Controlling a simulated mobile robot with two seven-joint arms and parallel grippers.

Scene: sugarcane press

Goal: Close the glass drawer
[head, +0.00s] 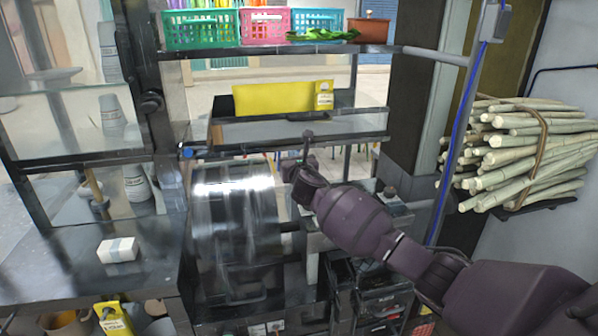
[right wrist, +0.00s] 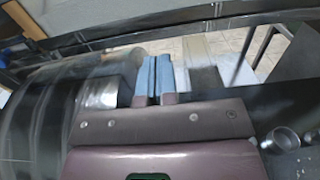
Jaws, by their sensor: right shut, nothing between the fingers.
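A glass-panelled drawer or shelf (head: 352,127) with dark edges sits in the middle of the head view, behind the metal drum; I cannot tell for sure how far out it stands. My right gripper (head: 307,142) reaches in from the right, in front of the lower edge of this panel. Its fingers are together and empty; whether they touch the panel is unclear. In the right wrist view the blue-padded fingertips (right wrist: 153,77) lie side by side with nothing between them. My left gripper is not in view.
A shiny metal drum (head: 235,215) stands below and left of my right gripper. A yellow box (head: 272,98) is behind the glass panel. Baskets (head: 201,29) line the shelf above. Sugarcane (head: 530,150) is bundled at right. A white block (head: 118,250) lies on the left counter.

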